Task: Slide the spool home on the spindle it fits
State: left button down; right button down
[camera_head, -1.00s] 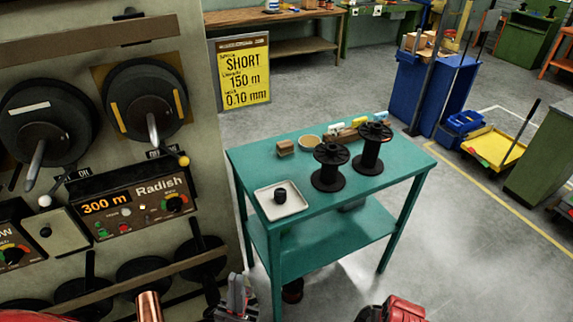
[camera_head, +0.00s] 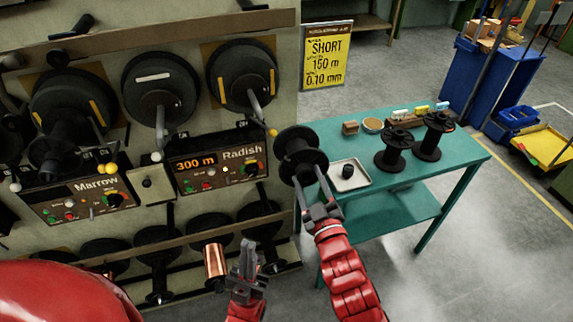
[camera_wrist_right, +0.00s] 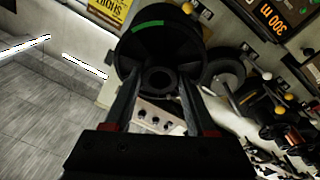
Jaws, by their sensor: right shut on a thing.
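My right gripper (camera_head: 318,205) is shut on a black spool (camera_head: 301,150), holding it in the air in front of the table's left edge. In the right wrist view the spool (camera_wrist_right: 160,45), with a green stripe on its flange, sits between the gripper's fingers (camera_wrist_right: 155,88). A spindle (camera_head: 255,104) sticks out from a dark disc with yellow bars above the Radish panel (camera_head: 218,168). Left of it is a spindle (camera_head: 160,118) on a disc with a white bar. The spool is apart from both. My left gripper (camera_head: 247,258) is low, before the rack; its jaw gap is unclear.
The green table (camera_head: 455,162) holds two standing black spools (camera_head: 394,152), (camera_head: 432,137) and a white tray (camera_head: 338,184) with a small black part. The Marrow panel (camera_head: 90,197) is at left. Lower rack spools include a copper one (camera_head: 215,262).

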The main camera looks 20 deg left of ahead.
jog(key=s+a+r+y, duration=0.1)
jog(key=s+a+r+n+y, duration=0.1)
jog(key=a+r, duration=0.1)
jog(key=s+a+r+n+y, duration=0.1)
jog(key=s+r, duration=0.1)
jog(key=shift+a+g+p, duration=0.2)
jog(key=shift+g+p, duration=0.1)
jog(key=shift+g, duration=0.1)
jog(key=shift+m+h, duration=0.3)
jog(key=shift+m, duration=0.1)
jog(key=x, duration=0.1)
jog(key=b+x, duration=0.1)
jog(key=x, duration=0.1)
jog(key=b+x, duration=0.1)
jog(key=shift+w+a+f, duration=0.1)
jog(key=shift+w+f, duration=0.15)
jog(key=shift+w, duration=0.15)
jog(key=shift+b, duration=0.45)
